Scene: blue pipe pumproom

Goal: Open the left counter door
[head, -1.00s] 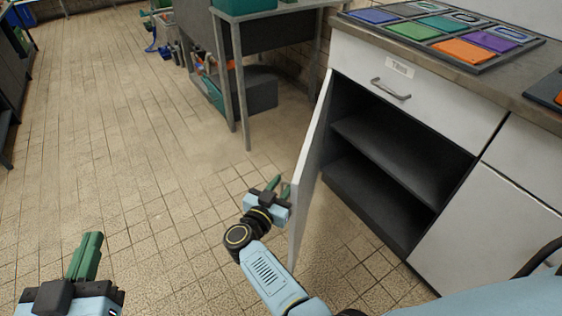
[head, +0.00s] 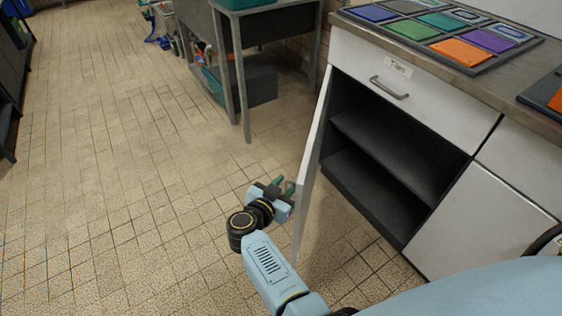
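The left counter door (head: 311,165) is a white panel standing swung wide open at the left side of the counter (head: 405,80). It shows nearly edge-on. The dark compartment behind it, with a shelf (head: 385,150), is exposed. My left gripper is not in view.
A drawer with a metal handle (head: 389,88) is above the opening, and a closed white door (head: 480,225) is at its right. Colored tiles (head: 415,29) lie on the countertop. A grey table (head: 240,75) stands behind. The tiled floor at left is clear.

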